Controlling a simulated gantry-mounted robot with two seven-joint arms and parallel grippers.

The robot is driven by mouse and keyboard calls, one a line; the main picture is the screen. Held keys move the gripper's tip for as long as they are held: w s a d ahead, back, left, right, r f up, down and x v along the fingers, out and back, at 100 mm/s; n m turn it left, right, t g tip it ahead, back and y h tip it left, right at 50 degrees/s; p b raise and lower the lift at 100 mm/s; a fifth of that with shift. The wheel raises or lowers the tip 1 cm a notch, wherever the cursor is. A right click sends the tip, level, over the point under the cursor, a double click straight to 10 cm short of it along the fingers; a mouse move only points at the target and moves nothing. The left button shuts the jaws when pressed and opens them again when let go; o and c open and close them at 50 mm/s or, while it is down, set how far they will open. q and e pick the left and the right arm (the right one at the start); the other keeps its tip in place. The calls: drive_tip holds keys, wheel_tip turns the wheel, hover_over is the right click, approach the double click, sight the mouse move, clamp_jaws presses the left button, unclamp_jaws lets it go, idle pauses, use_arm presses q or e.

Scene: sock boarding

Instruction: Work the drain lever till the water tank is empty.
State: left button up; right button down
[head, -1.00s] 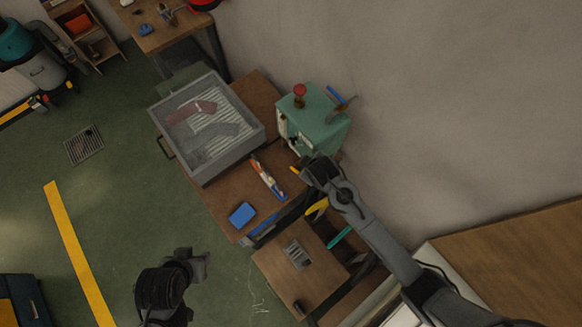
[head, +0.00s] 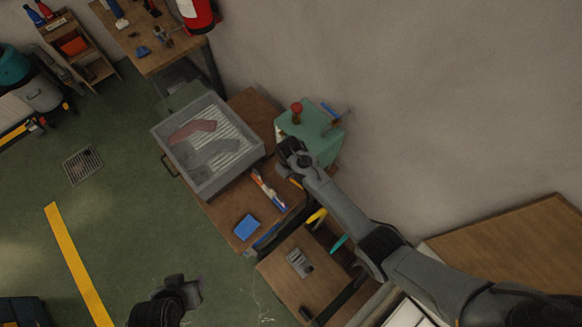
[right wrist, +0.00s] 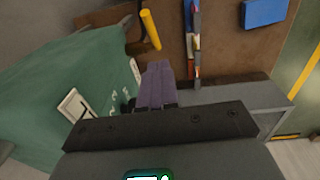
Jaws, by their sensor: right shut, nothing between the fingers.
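A green box (head: 318,135) with a red knob (head: 296,107) on top stands on the wooden table against the wall. In the right wrist view its green side (right wrist: 60,90) fills the left, with a pale plate (right wrist: 74,104) on it. A short yellow bar (head: 296,184) lies or sticks out near the box's foot; it also shows in the right wrist view (right wrist: 150,29). I cannot tell whether it is the drain lever. My right gripper (head: 284,148) is shut and empty, close to the box's front. My left gripper (head: 195,288) hangs over the floor, apart from everything; its jaws are unclear. No water level shows.
A grey tray (head: 188,185) with a red and a grey flat shape on slats stands left of the box. A blue block (head: 246,227) and a slim multicoloured item (head: 267,190) lie on the table. A small wooden table (head: 285,285) is nearer. Green floor is open at left.

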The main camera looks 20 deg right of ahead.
use_arm(q)
drive_tip(key=shift+a+f+b, duration=0.15)
drive_tip(key=shift+f+b, duration=1.05)
drive_tip(key=shift+f, duration=0.8)
use_arm(e)
drive_tip(key=shift+s+d+f, duration=0.3)
drive_tip(key=shift+f, duration=0.55)
drive_tip(key=shift+s+d+f, duration=0.25)
drive_tip(key=shift+f, duration=0.6)
drive_tip(key=shift+s+d+f, duration=0.3)
drive_tip(key=shift+f, duration=0.55)
